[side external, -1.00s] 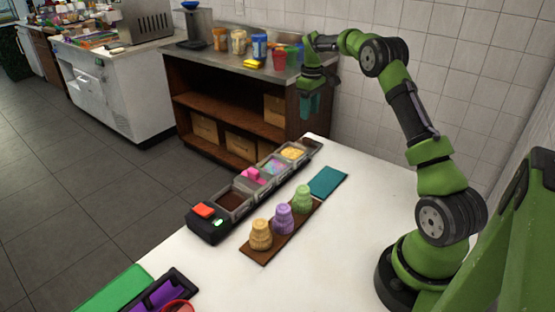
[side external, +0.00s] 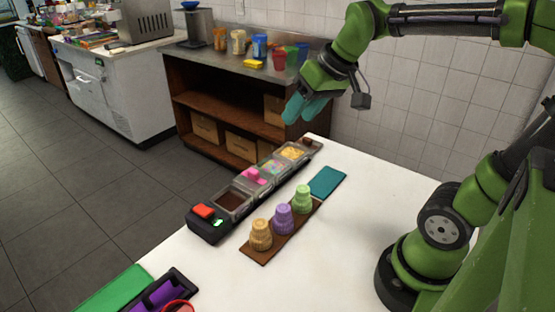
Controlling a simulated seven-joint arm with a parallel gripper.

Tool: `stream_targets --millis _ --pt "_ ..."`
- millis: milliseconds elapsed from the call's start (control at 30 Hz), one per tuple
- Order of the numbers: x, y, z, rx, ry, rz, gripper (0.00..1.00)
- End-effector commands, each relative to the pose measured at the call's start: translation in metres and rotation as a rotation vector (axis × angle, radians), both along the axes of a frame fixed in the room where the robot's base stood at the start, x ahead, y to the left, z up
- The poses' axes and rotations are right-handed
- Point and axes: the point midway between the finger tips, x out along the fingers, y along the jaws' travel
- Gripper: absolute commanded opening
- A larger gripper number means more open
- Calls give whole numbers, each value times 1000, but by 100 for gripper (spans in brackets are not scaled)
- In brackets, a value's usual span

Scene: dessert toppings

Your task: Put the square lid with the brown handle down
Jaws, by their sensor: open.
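My gripper (side external: 305,108) has teal fingers and hangs open above the far end of the long toppings holder (side external: 207,229). Nothing shows between the fingers. A small dark brown piece (side external: 307,141) stands on the holder's far end, below the fingers and apart from them. It may be the brown handle of the square lid; the lid's outline is too small to tell. The holder's compartments show dark brown (side external: 233,201), pink (side external: 252,175), mixed-colour and yellow (side external: 292,153) contents.
A brown board (side external: 262,251) carries yellow, purple (side external: 283,217) and green desserts beside the holder. A teal mat (side external: 327,181) lies beyond it. A red block (side external: 204,211) sits on the holder's near end.

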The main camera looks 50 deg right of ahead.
Motion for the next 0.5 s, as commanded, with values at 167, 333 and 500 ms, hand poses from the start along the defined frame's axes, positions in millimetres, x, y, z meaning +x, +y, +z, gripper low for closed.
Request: stream_targets --millis 167,333,500 --pt "-51 32 -20 89 -82 -41 46" --pt "-69 42 -32 131 -111 -63 46" --pt "-70 43 -34 138 -111 -69 46"
